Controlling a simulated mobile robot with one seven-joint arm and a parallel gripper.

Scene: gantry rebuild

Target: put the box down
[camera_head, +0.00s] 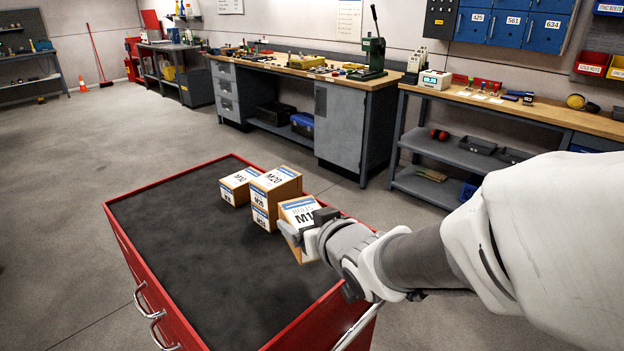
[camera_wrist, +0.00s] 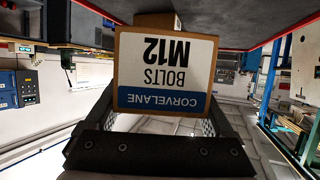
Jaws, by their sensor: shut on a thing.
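The held box (camera_head: 298,209) is a small cardboard carton with a white label and blue band. In the wrist view the M12 bolts box (camera_wrist: 165,72) shows its label upside down, between the two fingers. My gripper (camera_head: 306,226) is shut on it, over the right part of the red cart's dark top (camera_head: 215,255). Whether the box's underside touches the top is hidden. Behind it stand a taller M20 box (camera_head: 276,186), which seems to rest on another box (camera_head: 262,214), and a smaller M10 box (camera_head: 240,186) to the left.
The left and front of the cart top are bare. A raised red rim (camera_head: 150,186) runs around it. A grey workbench (camera_head: 345,122) with a green press (camera_head: 373,50) stands behind, and another bench (camera_head: 500,105) is at the right. Open floor lies left.

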